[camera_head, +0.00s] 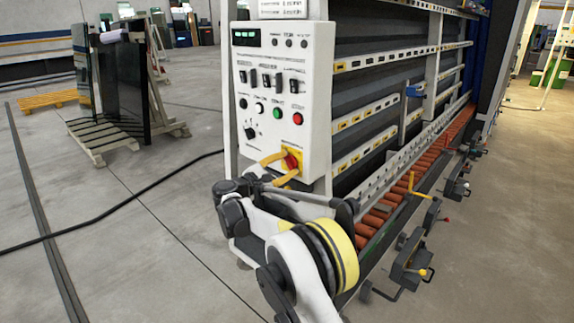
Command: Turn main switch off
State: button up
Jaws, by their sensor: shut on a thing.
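The main switch (291,161) is a red knob on a yellow plate, low on the right side of the white control panel (262,140). My gripper (283,166) reaches up from below with yellow fingers, one at the left of the knob and one below it. The fingers are shut on the red knob. Part of the knob and plate is hidden by the fingers. The exact angle of the knob is too small to tell.
Above the switch are a red button (298,118), a green button (277,114), a black knob (251,133) and a lit green display (245,37). The washer's roller conveyor (420,160) runs back to the right. A black cable (120,208) lies on the floor at left.

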dwell(0.5)
jog(key=o, duration=1.2)
jog(key=shift+c, duration=0.2)
jog(key=v, duration=1.2)
jog(key=shift+w+d, duration=0.1)
